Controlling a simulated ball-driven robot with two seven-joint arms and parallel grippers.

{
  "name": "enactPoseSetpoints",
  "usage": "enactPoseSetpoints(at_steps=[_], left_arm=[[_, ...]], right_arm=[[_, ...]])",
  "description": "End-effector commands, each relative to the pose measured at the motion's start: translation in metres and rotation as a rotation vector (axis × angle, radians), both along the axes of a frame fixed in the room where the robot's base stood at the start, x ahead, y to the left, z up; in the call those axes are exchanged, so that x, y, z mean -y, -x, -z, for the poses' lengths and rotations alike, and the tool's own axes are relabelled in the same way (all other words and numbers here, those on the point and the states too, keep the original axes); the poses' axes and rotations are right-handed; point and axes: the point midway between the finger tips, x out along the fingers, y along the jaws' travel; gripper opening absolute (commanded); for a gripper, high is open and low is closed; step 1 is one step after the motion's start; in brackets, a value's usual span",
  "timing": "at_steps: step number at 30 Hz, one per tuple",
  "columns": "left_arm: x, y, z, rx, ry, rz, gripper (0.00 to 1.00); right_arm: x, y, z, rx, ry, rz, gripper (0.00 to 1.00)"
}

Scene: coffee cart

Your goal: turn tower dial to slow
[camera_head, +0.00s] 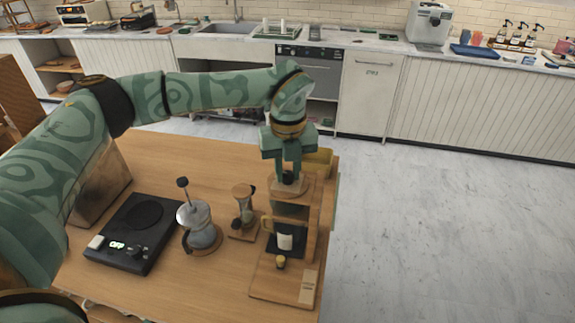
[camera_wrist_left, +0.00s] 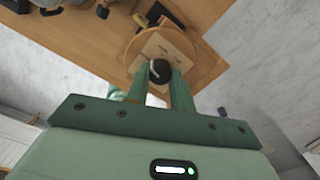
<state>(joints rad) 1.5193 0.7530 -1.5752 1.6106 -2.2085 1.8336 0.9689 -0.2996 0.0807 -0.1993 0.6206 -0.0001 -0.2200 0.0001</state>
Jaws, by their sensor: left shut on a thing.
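The coffee tower (camera_head: 310,215) is a wooden stand near the right edge of the cart. Its black dial (camera_head: 288,178) sits on top and is mostly hidden by my left gripper (camera_head: 287,170) in the head view. The wrist view shows the dial (camera_wrist_left: 160,72) as a round black knob with a pale mark, on the tower's round wooden top (camera_wrist_left: 132,50). My left gripper (camera_wrist_left: 160,82) points down over it, with its two fingers shut on either side of the knob. The speed labels cannot be read. My right gripper is not in view.
A white cup (camera_head: 285,241) stands in the tower. Open floor lies to the right.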

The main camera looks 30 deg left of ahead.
Motion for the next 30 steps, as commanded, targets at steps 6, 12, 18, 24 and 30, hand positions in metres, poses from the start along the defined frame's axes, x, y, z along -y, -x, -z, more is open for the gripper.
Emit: enactPoseSetpoints(at_steps=[6, 12, 18, 24, 30], left_arm=[[0.0, 0.0, -0.005, 0.001, 0.0, 0.189, 0.0], [0.0, 0.0, -0.005, 0.002, 0.0, 0.378, 0.0], [0.0, 0.0, -0.005, 0.003, 0.001, 0.56, 0.0], [-0.001, -0.001, -0.004, 0.004, 0.0, 0.709, 0.0], [0.0, -0.001, -0.003, 0.005, -0.001, 0.816, 0.0]], right_arm=[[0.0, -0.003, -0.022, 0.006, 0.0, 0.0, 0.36], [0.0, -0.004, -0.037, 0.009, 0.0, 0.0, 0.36], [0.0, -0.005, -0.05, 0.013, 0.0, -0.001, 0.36], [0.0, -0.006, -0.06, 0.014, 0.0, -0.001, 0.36], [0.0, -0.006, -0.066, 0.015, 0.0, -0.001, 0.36]])
